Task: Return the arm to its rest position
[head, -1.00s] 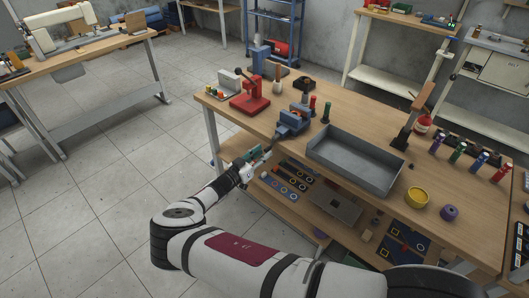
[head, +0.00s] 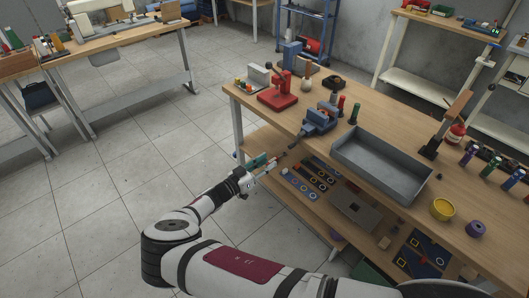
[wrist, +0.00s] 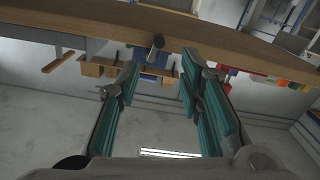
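My arm reaches from the bottom of the head view toward the front left edge of the workbench (head: 405,205). My gripper (head: 275,161) is in front of that edge, near the blue vise (head: 318,122), and looks apart from the bench. In the wrist view the teal fingers of my gripper (wrist: 158,95) stand well apart, with nothing held between them. Beyond the fingers in that view are the wooden bench edge (wrist: 200,33) and a dark rounded knob-like end (wrist: 157,42).
The bench carries a red press (head: 279,92), a grey tray (head: 385,177), a yellow ring (head: 442,209) and several small bottles. A lower shelf (head: 268,149) holds flat parts. Open tiled floor (head: 110,190) lies to the left. A sewing table (head: 110,42) stands at the back left.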

